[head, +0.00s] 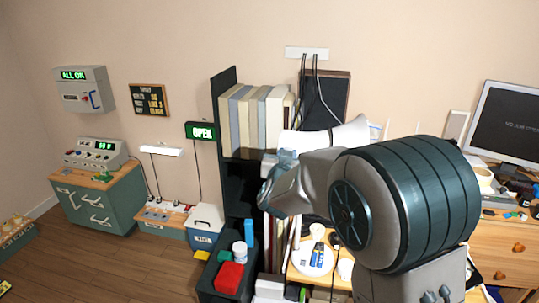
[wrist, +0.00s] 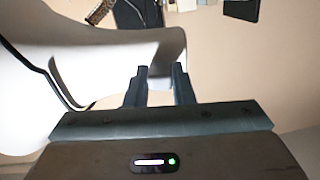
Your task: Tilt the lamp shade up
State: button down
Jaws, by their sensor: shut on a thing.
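The white lamp shade (head: 308,142) is in front of the bookshelf in the head view, lying nearly sideways with its wider end to the right. My arm hides its lower side. In the wrist view the shade (wrist: 75,75) fills the left side, and its narrow end reaches between my fingers. My gripper (wrist: 158,76) is shut on that end of the lamp shade, one finger on each side. In the head view my gripper (head: 273,168) is at the shade's left end, and its fingertips are hard to make out. The lamp's base is not clearly visible.
A dark bookshelf (head: 229,115) with several books stands just behind my gripper. Below are a dark bin (head: 219,281) with a red item and a small table with a white plate (head: 305,263). A monitor (head: 508,125) stands at right.

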jog(key=shift+a+f, duration=0.1)
jog(key=shift+f, duration=0.05)
dwell(0.3)
jog(key=c, duration=1.2)
grip_release()
jog(key=shift+c, duration=0.2)
jog(key=s+a+b, duration=0.1)
jog(key=s, duration=1.2)
jog(key=shift+s+r+b, duration=0.35)
jog(key=shift+s+b, duration=0.05)
